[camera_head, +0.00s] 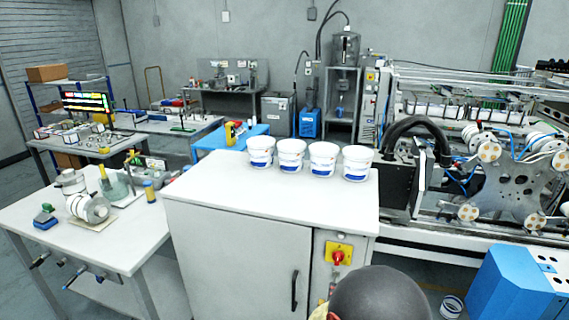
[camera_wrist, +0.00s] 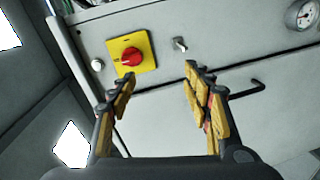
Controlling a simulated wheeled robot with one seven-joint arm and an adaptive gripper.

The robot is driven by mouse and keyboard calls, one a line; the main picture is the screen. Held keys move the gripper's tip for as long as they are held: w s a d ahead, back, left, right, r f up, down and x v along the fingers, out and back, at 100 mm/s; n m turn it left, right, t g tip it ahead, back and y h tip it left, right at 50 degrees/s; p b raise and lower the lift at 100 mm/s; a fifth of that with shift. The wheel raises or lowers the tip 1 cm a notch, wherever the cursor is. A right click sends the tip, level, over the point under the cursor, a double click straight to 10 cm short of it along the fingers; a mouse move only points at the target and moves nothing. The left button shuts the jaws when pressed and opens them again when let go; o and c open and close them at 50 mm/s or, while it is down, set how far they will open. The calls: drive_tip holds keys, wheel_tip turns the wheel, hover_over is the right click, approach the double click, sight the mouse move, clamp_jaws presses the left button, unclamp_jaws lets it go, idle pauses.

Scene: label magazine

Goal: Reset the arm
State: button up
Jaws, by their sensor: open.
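My gripper (camera_wrist: 160,85) is open and empty in the wrist view, its two yellow-padded fingers spread apart. Beyond the fingers is a grey cabinet front with a red rotary switch (camera_wrist: 131,57) on a yellow plate. The same switch (camera_head: 338,257) shows on the white cabinet (camera_head: 240,245) in the head view. A dark rounded part of my arm is at the bottom of the head view, in front of the cabinet. The fingers are not clearly visible there.
Several white tubs (camera_head: 291,156) stand in a row on the cabinet top. A worktable (camera_head: 110,240) with tools is at left. A machine with reels (camera_head: 510,175) is at right. A blue box (camera_head: 515,290) and a tub (camera_head: 451,306) are at lower right.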

wheel_tip(320, 180, down, 8)
drive_tip(key=s+a+m+g+y, duration=0.2)
drive_tip(key=a+g, duration=0.1)
drive_tip(key=s+a+m+g+y, duration=0.45)
drive_tip(key=s+a+g, duration=0.2)
drive_tip(key=s, duration=0.45)
drive_tip(key=s+d+r+m, duration=0.2)
drive_tip(key=s+d+r, duration=0.2)
drive_tip(key=r, duration=0.5)
drive_tip(key=s+d+r+m+h, duration=0.1)
drive_tip(key=s+d+r, duration=0.4)
drive_tip(key=r, duration=0.5)
drive_tip(key=s+d+r+m, duration=0.3)
drive_tip(key=s+d+r, duration=0.2)
drive_tip(key=s+r, duration=0.2)
wheel_tip(320, 180, up, 2)
drive_tip(key=shift+s+r+h, duration=0.25)
drive_tip(key=shift+s+h, duration=0.05)
drive_tip(key=shift+h, duration=0.05)
drive_tip(key=shift+g, duration=0.25)
drive_tip(key=shift+c, duration=0.3)
